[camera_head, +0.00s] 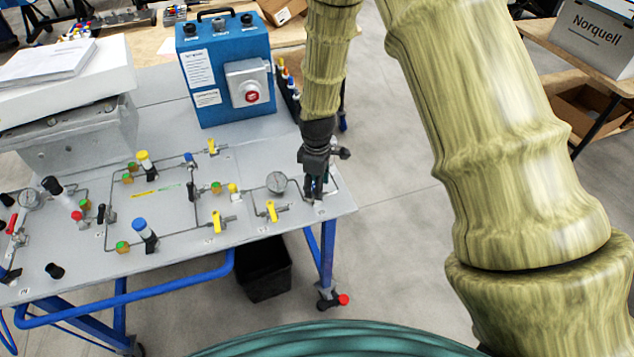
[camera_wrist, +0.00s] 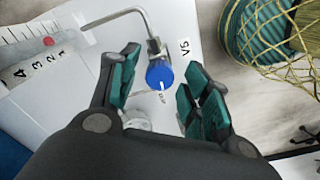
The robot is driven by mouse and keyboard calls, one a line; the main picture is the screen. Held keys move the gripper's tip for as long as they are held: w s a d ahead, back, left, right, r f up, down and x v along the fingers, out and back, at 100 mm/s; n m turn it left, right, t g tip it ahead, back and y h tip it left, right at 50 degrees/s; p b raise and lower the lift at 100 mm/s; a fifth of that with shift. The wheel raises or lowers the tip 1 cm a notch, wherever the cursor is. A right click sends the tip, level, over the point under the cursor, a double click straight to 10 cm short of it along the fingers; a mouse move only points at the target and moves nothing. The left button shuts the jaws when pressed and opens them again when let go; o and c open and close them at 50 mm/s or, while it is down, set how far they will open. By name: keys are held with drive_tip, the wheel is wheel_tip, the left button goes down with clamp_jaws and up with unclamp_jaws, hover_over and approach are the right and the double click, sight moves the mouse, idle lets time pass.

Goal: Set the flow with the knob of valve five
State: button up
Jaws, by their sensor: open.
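The blue knob of valve five (camera_wrist: 160,74) sits at the end of a bent metal pipe (camera_wrist: 117,15) in the wrist view, beside the label V5 (camera_wrist: 184,47). A white line marks the knob. My gripper (camera_wrist: 162,66) is open, with one teal-padded finger on each side of the knob. A gap shows between the knob and each pad. In the head view my gripper (camera_head: 316,194) points down at the right end of the grey panel (camera_head: 300,222). It hides most of valve five there.
A round gauge (camera_head: 277,183) and a yellow-handled valve (camera_head: 271,211) stand just left of my gripper. A blue control box (camera_head: 225,70) with a red button stands behind. Several other valves and pipes cover the panel's left. Floor is open right of the panel.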

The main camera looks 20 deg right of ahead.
drive_tip(key=c, duration=1.1)
drive_tip(key=shift+o, duration=0.2)
drive_tip(key=shift+m, duration=1.9)
drive_tip(key=o, duration=1.1)
drive_tip(key=shift+c, duration=0.2)
